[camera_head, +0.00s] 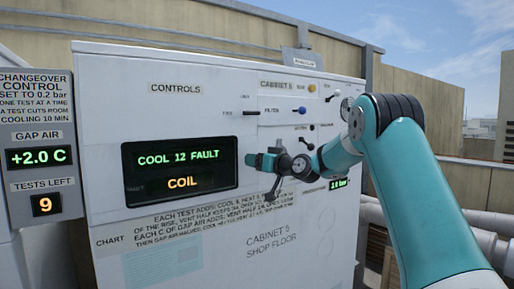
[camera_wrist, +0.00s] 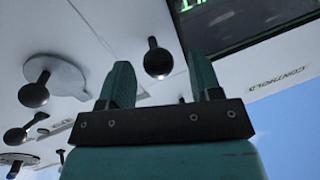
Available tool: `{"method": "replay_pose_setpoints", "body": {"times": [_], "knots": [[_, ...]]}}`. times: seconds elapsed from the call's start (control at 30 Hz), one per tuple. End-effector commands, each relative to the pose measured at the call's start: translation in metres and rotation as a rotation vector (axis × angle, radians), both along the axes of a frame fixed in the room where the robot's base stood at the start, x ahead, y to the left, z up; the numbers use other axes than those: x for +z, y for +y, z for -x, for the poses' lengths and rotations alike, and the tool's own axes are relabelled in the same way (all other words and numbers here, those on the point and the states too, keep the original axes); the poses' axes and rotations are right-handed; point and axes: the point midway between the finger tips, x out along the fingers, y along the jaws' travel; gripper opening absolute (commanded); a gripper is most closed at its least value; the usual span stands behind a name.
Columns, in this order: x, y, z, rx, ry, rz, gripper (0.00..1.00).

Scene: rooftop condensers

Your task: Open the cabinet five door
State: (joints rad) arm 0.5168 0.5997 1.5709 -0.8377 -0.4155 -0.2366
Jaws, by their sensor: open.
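Cabinet five (camera_head: 270,245) is a white cabinet, labelled "CABINET 5 SHOP FLOOR" low on its front. I see no door standing open; a door handle cannot be made out. My gripper (camera_head: 266,176) is in front of the cabinet, just right of the dark display (camera_head: 180,168), which reads "COOL 12 FAULT COIL". In the wrist view my gripper (camera_wrist: 162,80) is open, its two teal fingers apart. A black ball knob (camera_wrist: 158,60) shows between and beyond the fingertips; I cannot tell how far off it is. The arm hides part of the cabinet's right side.
Small levers with a yellow knob (camera_head: 311,88) and a blue knob (camera_head: 300,110) sit on the upper right panel. A changeover control box (camera_head: 40,150) shows 9 tests left. Pipes (camera_head: 490,243) run at the right. A beige wall stands behind.

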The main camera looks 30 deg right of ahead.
Motion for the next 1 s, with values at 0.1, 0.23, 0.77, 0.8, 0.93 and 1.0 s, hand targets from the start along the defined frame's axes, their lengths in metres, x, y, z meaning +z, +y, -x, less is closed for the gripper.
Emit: {"method": "replay_pose_setpoints", "body": {"times": [0.1, 0.23, 0.77, 0.8, 0.93, 1.0], "knots": [[0.002, 0.003, -0.014, 0.001, 0.001, 0.000, 0.58], [0.000, 0.005, -0.021, -0.001, 0.001, 0.000, 0.58], [0.000, 0.005, -0.022, 0.000, 0.001, 0.000, 0.03], [0.000, 0.005, -0.022, 0.000, 0.001, 0.000, 0.00], [0.000, 0.006, -0.022, -0.001, 0.000, 0.000, 0.00], [0.000, 0.009, -0.022, -0.005, 0.000, 0.000, 0.00]]}}
